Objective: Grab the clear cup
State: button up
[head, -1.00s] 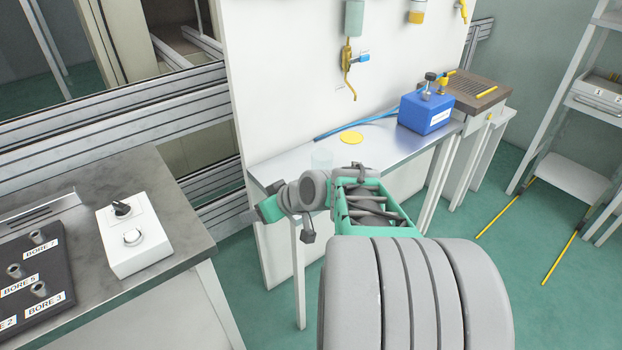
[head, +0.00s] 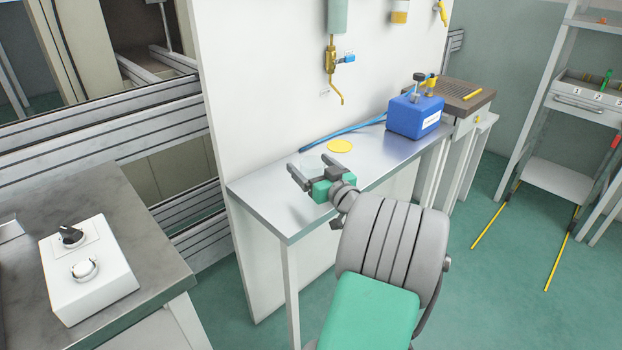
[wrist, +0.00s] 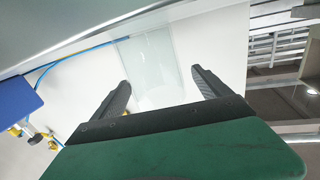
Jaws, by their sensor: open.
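The clear cup (wrist: 150,62) is a see-through, faint shape in the wrist view, beyond and roughly between the fingertips. In the head view I can hardly make it out near the fingers on the metal table (head: 262,205). My gripper (head: 308,163) is over the left part of that table, with its two dark fingers spread and pointing toward the white wall panel. In the wrist view my gripper (wrist: 161,77) is open, with nothing held between the fingers. Whether a finger touches the cup I cannot tell.
A yellow disc (head: 340,146) and a blue hose (head: 345,132) lie behind my gripper. A blue box (head: 414,116) stands farther right on the table. The white panel (head: 265,80) rises behind the table. A grey bench with a white control box (head: 88,268) is at left.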

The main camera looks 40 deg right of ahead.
jog(key=c, duration=1.4)
jog(key=shift+c, duration=0.2)
